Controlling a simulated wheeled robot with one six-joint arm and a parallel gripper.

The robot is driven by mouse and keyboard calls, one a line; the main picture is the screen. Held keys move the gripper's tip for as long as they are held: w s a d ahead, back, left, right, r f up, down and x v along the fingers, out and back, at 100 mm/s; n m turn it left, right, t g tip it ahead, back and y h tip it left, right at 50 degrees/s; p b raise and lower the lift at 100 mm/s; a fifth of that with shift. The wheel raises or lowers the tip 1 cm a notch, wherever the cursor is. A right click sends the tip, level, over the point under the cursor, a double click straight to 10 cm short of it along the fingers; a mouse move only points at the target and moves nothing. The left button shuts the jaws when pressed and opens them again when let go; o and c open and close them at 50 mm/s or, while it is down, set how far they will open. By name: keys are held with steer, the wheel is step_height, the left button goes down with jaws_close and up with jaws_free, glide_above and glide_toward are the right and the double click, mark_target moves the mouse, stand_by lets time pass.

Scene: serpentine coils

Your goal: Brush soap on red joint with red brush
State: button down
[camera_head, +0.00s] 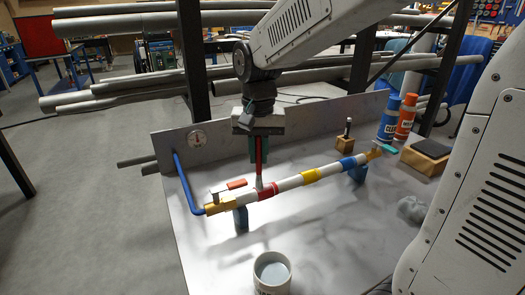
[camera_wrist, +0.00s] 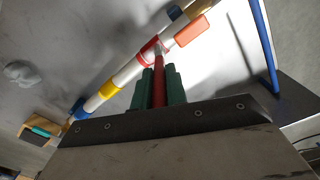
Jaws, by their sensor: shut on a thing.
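My gripper (camera_head: 259,160) points down over the workbench, its green fingers shut on the red brush (camera_head: 258,151). In the wrist view the brush (camera_wrist: 158,87) stands between the green fingers (camera_wrist: 159,75). Its pale bristle end reaches the red joint (camera_head: 266,191) on the white pipe. The joint also shows in the wrist view (camera_wrist: 149,48), at the brush tip. The tip looks touching or very close; I cannot tell which. The pipe also bears a yellow joint (camera_head: 311,176) and a blue joint (camera_head: 347,163). A white cup (camera_head: 272,273) with greyish content stands in front.
Blue supports (camera_head: 241,219) hold the pipe. A red valve handle (camera_head: 236,184) lies left of the red joint. Blue (camera_head: 389,118) and orange (camera_head: 406,117) bottles and a block with a dark top (camera_head: 427,156) stand right.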

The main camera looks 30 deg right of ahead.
steer(key=shift+a, duration=0.5)
steer(key=shift+r, duration=0.15)
steer(key=shift+r, duration=2.95)
